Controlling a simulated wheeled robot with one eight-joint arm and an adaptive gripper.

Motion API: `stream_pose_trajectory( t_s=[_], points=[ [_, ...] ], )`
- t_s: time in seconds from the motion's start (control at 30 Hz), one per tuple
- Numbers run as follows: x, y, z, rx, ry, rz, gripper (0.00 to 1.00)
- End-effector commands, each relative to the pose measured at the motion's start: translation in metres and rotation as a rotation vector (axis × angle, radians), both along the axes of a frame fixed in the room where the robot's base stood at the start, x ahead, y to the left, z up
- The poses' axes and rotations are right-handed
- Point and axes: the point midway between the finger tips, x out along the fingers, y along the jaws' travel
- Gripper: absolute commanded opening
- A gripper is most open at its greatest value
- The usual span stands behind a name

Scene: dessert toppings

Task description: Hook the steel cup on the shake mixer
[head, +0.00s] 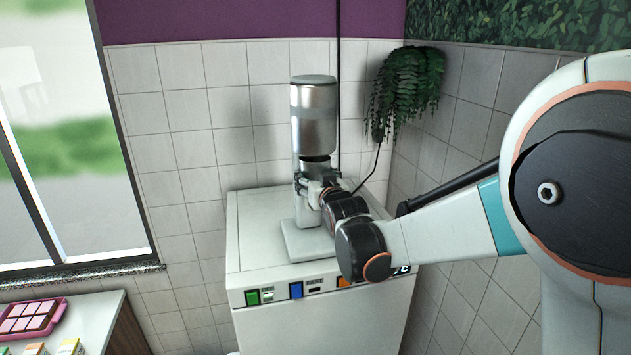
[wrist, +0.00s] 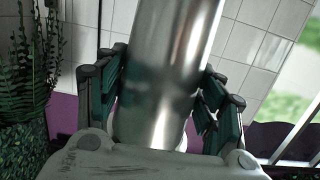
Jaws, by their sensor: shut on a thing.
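The shake mixer (head: 311,115) stands upright, with a tall steel head and a pale base plate (head: 306,243). The steel cup (head: 314,170) sits upright just under the mixer head, above the base plate, partly hidden by my gripper. In the wrist view the shiny steel cylinder (wrist: 172,60) fills the space between my fingers. My gripper (head: 316,190) comes from the right and is shut on the cup; its dark finger pads flank it in the wrist view (wrist: 165,95). I cannot tell whether the cup's rim is hooked on the mixer.
The mixer stands on a white cabinet (head: 255,215) with coloured front buttons. A tiled wall is behind, and a hanging plant (head: 408,85) is at the right. A counter at lower left holds a pink tray (head: 60,306). The cabinet's left top is clear.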

Motion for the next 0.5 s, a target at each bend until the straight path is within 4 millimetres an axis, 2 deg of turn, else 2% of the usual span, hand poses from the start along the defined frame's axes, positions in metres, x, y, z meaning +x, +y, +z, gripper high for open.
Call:
stream_pose_trajectory(
  t_s=[0.5],
  points=[
    [0.0045, 0.0003, -0.0033, 0.017, -0.061, -0.002, 0.23]
  ],
)
